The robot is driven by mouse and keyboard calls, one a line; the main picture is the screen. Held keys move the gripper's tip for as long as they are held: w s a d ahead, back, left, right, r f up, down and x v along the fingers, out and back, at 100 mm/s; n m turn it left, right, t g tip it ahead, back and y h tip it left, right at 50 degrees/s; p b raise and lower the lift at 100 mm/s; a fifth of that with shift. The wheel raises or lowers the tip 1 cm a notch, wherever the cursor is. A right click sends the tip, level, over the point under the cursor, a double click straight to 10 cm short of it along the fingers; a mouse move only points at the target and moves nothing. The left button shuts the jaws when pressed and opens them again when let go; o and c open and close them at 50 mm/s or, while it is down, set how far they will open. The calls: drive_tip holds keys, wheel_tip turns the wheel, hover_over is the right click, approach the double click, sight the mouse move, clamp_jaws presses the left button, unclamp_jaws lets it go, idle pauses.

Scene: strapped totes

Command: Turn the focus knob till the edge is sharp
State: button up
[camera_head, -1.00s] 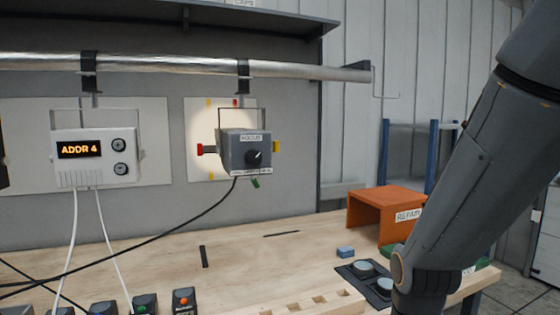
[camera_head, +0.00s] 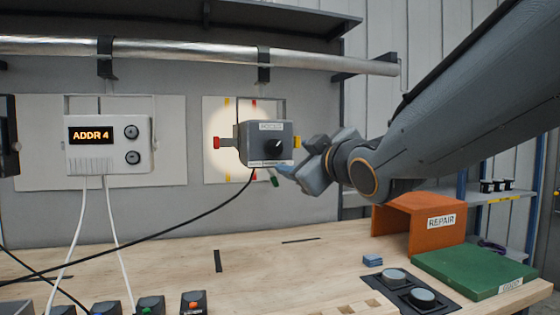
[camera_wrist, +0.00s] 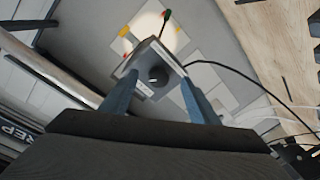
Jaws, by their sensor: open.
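The grey lamp box labelled FOCUS (camera_head: 256,150) hangs from the silver pipe by a bracket. Its black focus knob (camera_head: 273,146) is on the front face and also shows in the wrist view (camera_wrist: 155,79). A round pale light patch (camera_head: 222,124) lies on the white panel behind it; I cannot tell how sharp its edge is. My gripper (camera_head: 290,172) is just right of the box in the head view. In the wrist view, my open gripper (camera_wrist: 160,98) has its two blue-grey fingers apart, with the knob seen between them and nothing held.
A white ADDR 4 unit (camera_head: 108,146) hangs at the left, with white cables. A black cable (camera_head: 150,238) runs from the lamp across the bench. An orange REPAIR stand (camera_head: 415,225) and a green mat (camera_head: 475,270) are at the right. The bench middle is mostly clear.

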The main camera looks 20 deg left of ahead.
sight(277, 149)
drive_tip(key=shift+n, duration=0.3)
drive_tip(key=shift+w+a+r+p, duration=0.25)
drive_tip(key=shift+w+a+p, duration=0.05)
drive_tip(key=shift+w+a, duration=0.65)
drive_tip(key=shift+w+a+r+p, duration=0.2)
drive_tip(key=shift+w+a+p, duration=0.1)
drive_tip(key=shift+w+a, duration=0.65)
drive_tip(key=shift+w+a+r+p, duration=0.25)
drive_tip(key=shift+w+a+p, duration=0.05)
drive_tip(key=shift+w+a, duration=0.65)
drive_tip(key=c, duration=1)
drive_tip(key=shift+f+m+y+b, duration=0.2)
drive_tip(key=shift+m+y+b, duration=0.1)
drive_tip(key=shift+m+b, duration=0.5)
drive_tip(key=shift+c, duration=0.2)
drive_tip(key=shift+s+m+b, duration=0.1)
drive_tip(key=shift+m+b, duration=0.7)
drive_tip(key=shift+m, duration=0.5)
